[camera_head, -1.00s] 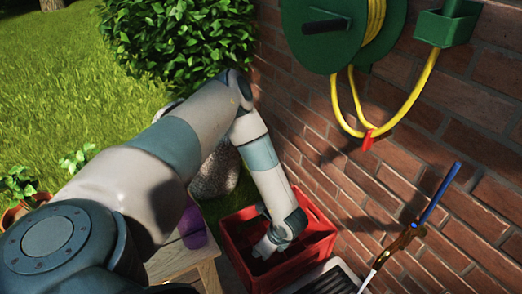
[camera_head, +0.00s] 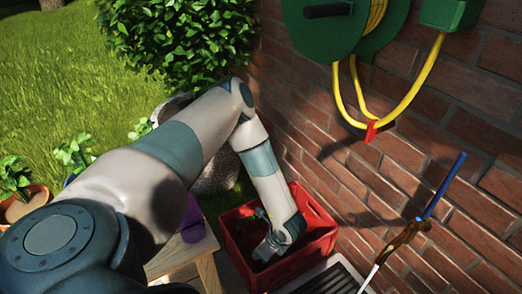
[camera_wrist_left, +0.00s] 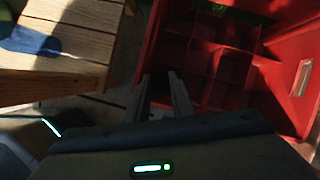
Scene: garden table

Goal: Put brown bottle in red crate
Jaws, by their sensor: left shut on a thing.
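The red crate (camera_head: 307,262) stands low beside the brick wall in the head view, and its divided inside shows in the left wrist view (camera_wrist_left: 292,100). My left gripper (camera_head: 264,254) reaches down into the crate opening. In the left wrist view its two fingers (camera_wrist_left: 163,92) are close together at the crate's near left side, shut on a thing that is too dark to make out. The brown bottle is not clearly seen in either view; the arm and shadow hide that spot. My right gripper is not in view.
A wooden table (camera_head: 184,254) with a purple item (camera_head: 192,222) on it stands left of the crate; its slatted top (camera_wrist_left: 75,35) shows in the wrist view. A brick wall (camera_head: 330,150) with a green hose reel (camera_head: 335,30) bounds the right. A blue-handled tool (camera_head: 444,187) stands there.

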